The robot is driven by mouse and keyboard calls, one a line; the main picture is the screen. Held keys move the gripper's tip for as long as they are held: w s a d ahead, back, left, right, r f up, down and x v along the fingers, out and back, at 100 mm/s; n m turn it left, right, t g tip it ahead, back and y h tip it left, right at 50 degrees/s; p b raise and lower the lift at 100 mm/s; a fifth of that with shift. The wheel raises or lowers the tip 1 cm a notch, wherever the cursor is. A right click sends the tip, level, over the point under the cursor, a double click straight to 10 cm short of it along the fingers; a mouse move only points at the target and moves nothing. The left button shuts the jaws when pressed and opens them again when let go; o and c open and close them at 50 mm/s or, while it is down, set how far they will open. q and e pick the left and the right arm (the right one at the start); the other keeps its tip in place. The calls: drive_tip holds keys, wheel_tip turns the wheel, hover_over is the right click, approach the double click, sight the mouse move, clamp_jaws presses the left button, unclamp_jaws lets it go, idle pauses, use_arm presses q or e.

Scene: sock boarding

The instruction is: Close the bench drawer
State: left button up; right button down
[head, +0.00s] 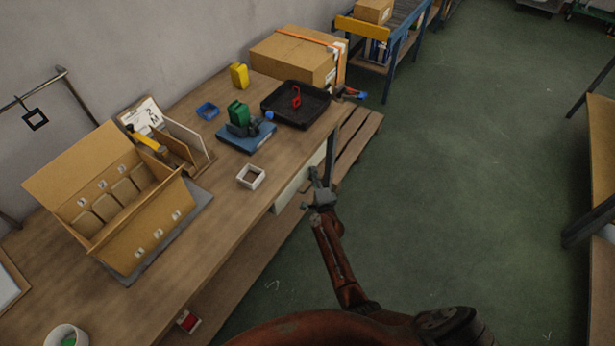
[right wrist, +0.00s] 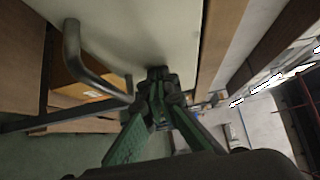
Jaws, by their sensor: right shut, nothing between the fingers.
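The bench drawer (head: 297,190) shows a pale front under the right edge of the wooden bench (head: 225,225). In the right wrist view the pale drawer front (right wrist: 140,28) fills the upper middle, with its bent grey metal handle (right wrist: 72,50) at the left. My right gripper (head: 314,175) is beside the drawer front, off the bench's edge. In the right wrist view its green fingers (right wrist: 157,74) are together and empty, with the tips at or very near the drawer front, apart from the handle. I cannot tell how far the drawer stands open. My left gripper is not in view.
On the bench are an open cardboard box (head: 125,200), a black tray (head: 290,112), a blue-based device (head: 247,138) and a small white box (head: 251,176). A wooden pallet (head: 357,150) lies beyond the drawer. Green floor (head: 450,180) to the right is clear.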

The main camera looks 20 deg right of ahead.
drive_tip(key=shift+w+a+r, duration=0.1)
drive_tip(key=shift+w+a, duration=0.1)
drive_tip(key=shift+w, duration=0.1)
drive_tip(key=shift+w+a+r, duration=0.1)
drive_tip(key=shift+a, duration=0.1)
drive_tip(key=shift+d, duration=0.1)
drive_tip(key=shift+s+d, duration=0.3)
drive_tip(key=shift+s, duration=0.05)
drive_tip(key=s+p, duration=0.2)
drive_tip(key=s, duration=1.1)
drive_tip(key=shift+f, duration=0.2)
drive_tip(key=shift+d, duration=0.15)
